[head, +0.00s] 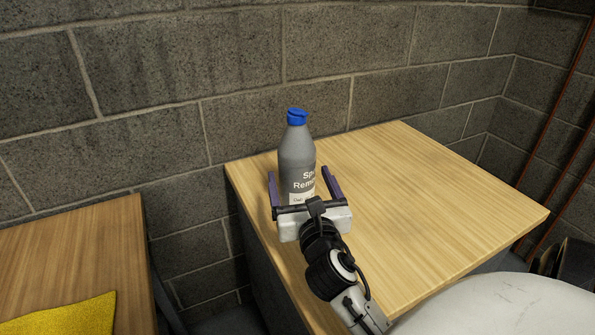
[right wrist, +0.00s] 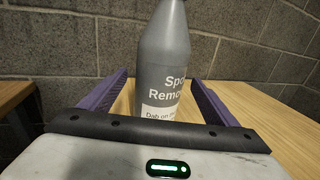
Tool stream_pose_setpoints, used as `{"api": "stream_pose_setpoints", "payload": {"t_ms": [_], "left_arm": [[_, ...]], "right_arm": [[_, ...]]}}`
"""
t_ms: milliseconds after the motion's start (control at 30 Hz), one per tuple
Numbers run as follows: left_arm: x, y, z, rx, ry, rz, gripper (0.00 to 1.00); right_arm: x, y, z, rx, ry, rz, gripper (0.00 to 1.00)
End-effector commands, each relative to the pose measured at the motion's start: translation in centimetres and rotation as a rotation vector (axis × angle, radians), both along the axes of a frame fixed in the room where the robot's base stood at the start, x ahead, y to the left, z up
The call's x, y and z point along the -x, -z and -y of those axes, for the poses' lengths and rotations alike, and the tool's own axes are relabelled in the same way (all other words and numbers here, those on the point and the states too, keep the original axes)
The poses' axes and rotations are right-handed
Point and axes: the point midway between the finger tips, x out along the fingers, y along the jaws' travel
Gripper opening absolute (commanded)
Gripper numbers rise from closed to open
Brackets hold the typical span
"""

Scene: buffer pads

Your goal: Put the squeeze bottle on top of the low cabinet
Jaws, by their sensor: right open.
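The squeeze bottle (head: 297,165) is grey with a blue cap and a printed label. It stands upright on the wooden top of the low cabinet (head: 420,190), near its left edge. My right gripper (head: 304,185) is open, with one purple finger on each side of the bottle. In the right wrist view the bottle (right wrist: 165,60) stands between the two fingers, with gaps visible on both sides. The bottle's base is hidden behind the gripper body in both views. My left gripper is not in view.
A second wooden surface (head: 80,250) with a yellow cloth (head: 70,318) lies at the left, across a gap. A grey block wall (head: 200,80) rises behind. Reddish pipes (head: 558,120) run at the far right. The cabinet top right of the bottle is clear.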

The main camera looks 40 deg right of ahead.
Motion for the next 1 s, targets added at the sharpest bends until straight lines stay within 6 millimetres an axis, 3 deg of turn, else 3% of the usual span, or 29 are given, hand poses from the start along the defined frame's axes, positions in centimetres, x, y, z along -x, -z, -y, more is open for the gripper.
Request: {"api": "stream_pose_setpoints", "payload": {"t_ms": [200, 400, 1000], "left_arm": [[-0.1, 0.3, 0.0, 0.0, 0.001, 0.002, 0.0], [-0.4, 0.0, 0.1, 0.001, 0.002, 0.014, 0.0], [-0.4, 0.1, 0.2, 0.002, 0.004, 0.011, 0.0]], "right_arm": [[4.0, 0.2, -2.6, -0.003, 0.001, -0.003, 0.83], [6.1, 0.2, -4.0, -0.002, 0.001, -0.001, 0.83], [6.6, 0.0, -4.3, -0.001, 0.001, 0.001, 0.83]]}}
